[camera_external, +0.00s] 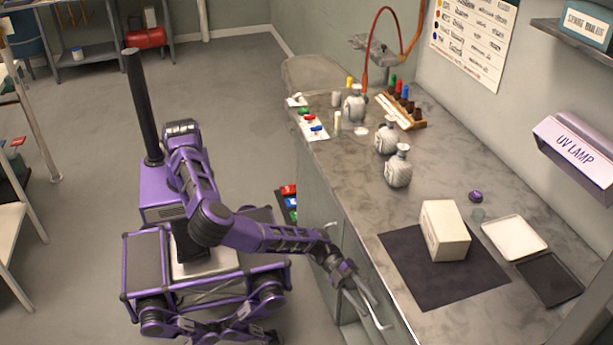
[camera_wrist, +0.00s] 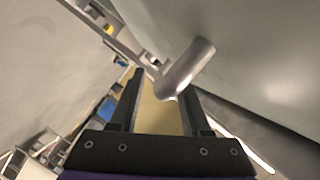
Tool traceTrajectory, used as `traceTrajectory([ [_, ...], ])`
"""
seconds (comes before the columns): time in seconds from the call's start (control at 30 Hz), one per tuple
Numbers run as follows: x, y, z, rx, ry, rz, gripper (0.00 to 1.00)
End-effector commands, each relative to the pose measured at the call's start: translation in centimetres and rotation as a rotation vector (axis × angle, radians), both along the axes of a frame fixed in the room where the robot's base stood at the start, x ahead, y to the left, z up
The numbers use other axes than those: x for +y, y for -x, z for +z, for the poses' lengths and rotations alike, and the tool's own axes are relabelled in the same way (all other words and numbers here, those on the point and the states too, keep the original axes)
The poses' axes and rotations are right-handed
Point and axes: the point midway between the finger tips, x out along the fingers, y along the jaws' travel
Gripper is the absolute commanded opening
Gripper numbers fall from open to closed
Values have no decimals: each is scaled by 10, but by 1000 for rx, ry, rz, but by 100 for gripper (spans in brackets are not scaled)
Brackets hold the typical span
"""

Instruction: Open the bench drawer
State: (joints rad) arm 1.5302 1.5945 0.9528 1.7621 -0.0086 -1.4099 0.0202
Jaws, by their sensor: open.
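The bench's grey front (camera_external: 355,255) runs below the marbled counter, and my gripper (camera_external: 362,300) is close against it near the front end. In the wrist view a rounded metal handle (camera_wrist: 190,68) stands out from a smooth grey face (camera_wrist: 250,50). My open gripper (camera_wrist: 162,88) has its two dark fingers pointing toward it. The bar's lower end lies across the gap near the right fingertip; I cannot tell whether they touch. The drawer's edges are hard to make out, and I cannot tell whether it stands out from the bench.
The counter (camera_external: 350,175) carries a white box (camera_external: 445,230) on a dark mat (camera_external: 405,270), grey bottles (camera_external: 397,168) and shallow trays (camera_external: 515,237). Small coloured items (camera_external: 290,200) sit low beside the bench. Open floor (camera_external: 90,150) lies to the left of my base.

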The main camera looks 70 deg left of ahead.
Motion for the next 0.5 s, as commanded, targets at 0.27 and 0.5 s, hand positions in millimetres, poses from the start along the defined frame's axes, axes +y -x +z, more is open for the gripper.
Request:
traceTrajectory([
  [0.27,0,0,0,0,0,0,31],
  [0.5,0,0,0,-1,0,0,0],
])
